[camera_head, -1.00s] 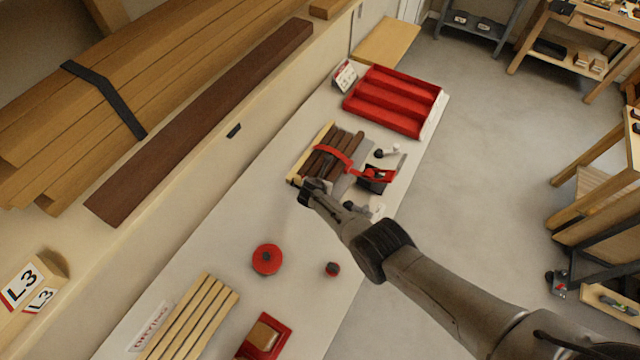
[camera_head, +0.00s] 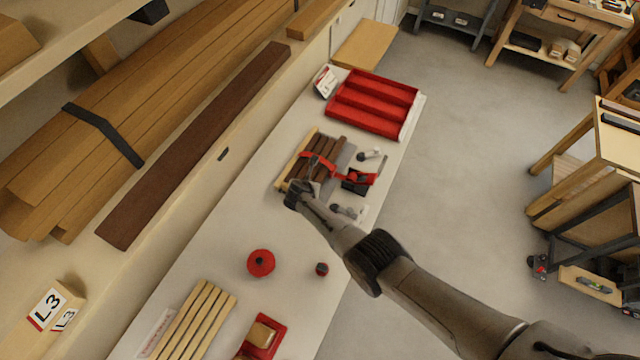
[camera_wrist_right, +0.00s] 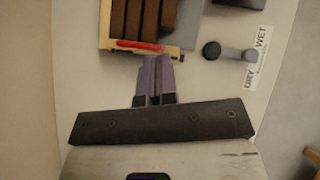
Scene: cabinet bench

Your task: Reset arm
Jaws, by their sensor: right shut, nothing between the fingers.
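My right arm reaches in from the lower right in the head view. Its gripper (camera_head: 300,190) is at the near edge of a bundle of dark brown wood strips (camera_head: 318,160) bound with a red strap. In the right wrist view the gripper (camera_wrist_right: 155,62) is shut with nothing between its fingers. The fingertips point at the light wooden edge of the tray (camera_wrist_right: 174,50) under the strips (camera_wrist_right: 145,20). I cannot tell whether they touch it. My left gripper is not in view.
A red slotted tray (camera_head: 371,103) lies farther back on the bench. A black and red clamp-like device (camera_head: 357,181) is right of the bundle. A red round object (camera_head: 260,263), a small knob (camera_head: 321,269), pale slats (camera_head: 196,320) and a red box (camera_head: 263,337) are nearer.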

